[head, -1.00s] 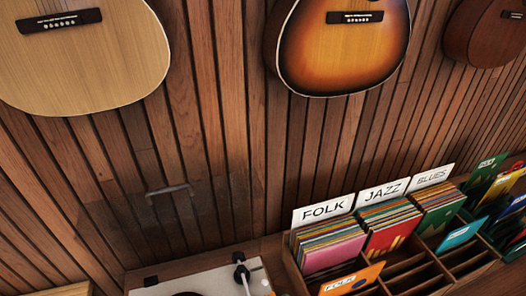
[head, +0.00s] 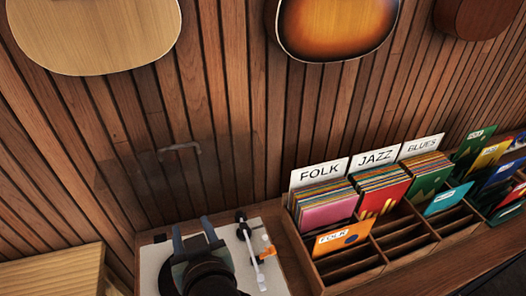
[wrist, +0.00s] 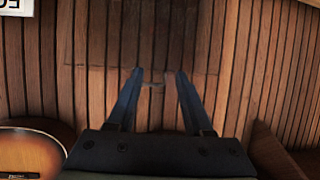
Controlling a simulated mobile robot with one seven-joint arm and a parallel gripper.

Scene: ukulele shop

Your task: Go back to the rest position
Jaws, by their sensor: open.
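My gripper (head: 193,228) shows at the bottom of the head view, above the white turntable (head: 152,262). Its two dark blue fingers are apart, and nothing is between them. In the wrist view my gripper (wrist: 159,74) is also open and empty, pointing at the slatted wood wall. My gripper and wrist hide much of the turntable's middle. The turntable's tonearm (head: 250,258) is to the right of my gripper. The clear lid stands raised behind it, with a grey handle (head: 180,149).
A wooden record rack (head: 365,278) stands right of the turntable, with FOLK, JAZZ and BLUES signs. An orange FOLK sleeve (head: 343,238) sits in a front slot. Guitars, including a sunburst one (head: 335,30), hang on the wall. A light wooden box (head: 55,275) is at lower left.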

